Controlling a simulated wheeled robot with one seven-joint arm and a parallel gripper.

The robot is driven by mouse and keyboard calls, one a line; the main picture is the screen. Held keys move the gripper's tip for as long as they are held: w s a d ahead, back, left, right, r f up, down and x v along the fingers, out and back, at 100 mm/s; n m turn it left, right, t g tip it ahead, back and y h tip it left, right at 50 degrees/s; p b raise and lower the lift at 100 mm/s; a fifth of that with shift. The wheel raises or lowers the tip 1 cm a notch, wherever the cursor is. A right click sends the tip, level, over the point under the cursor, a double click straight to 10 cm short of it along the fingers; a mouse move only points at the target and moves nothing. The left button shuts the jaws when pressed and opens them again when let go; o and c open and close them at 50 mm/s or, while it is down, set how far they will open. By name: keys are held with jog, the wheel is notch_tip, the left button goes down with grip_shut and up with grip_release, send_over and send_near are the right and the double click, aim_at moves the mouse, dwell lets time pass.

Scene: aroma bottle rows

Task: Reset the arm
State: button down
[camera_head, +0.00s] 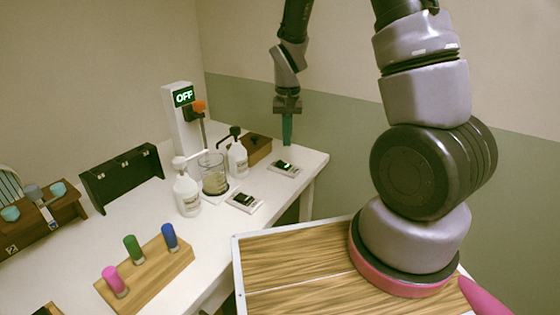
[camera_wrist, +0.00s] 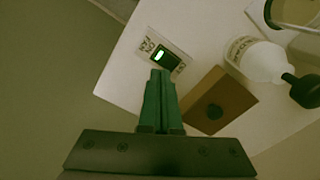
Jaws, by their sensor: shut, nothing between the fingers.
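My gripper (camera_head: 287,130) hangs straight down above the far right corner of the white table (camera_head: 313,163). Its green fingers are shut with nothing between them. In the wrist view the closed fingers (camera_wrist: 160,95) point toward a small device with a lit green display (camera_wrist: 165,57), which lies flat on the table. The same device (camera_head: 284,168) shows in the head view, below and apart from my fingertips.
Two white pump bottles (camera_head: 186,195) (camera_head: 238,160) stand around a glass beaker (camera_head: 213,178). A tower reading OFF (camera_head: 181,115) stands behind. A second small device (camera_head: 244,202) lies in front. A wooden rack (camera_head: 147,275) holds pink, green and blue bottles. A black rack (camera_head: 122,178) stands left.

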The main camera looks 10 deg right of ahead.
jog(key=s+d+r+t+y, duration=0.1)
jog(key=s+d+r+t, duration=0.15)
jog(key=r, duration=0.75)
jog(key=s+d+r+t+y, duration=0.1)
jog(key=s+r, duration=0.2)
jog(key=r, duration=0.7)
jog(key=s+d+r+m+t, duration=0.1)
jog(key=s+d+r+t, duration=0.1)
jog(key=s+r, duration=0.8)
jog(key=s+t, duration=0.1)
jog(key=s, duration=0.1)
jog(key=shift+s+d+r+t, duration=0.15)
jog(key=shift+s+r+t, duration=0.05)
jog(key=shift+s+t, duration=0.15)
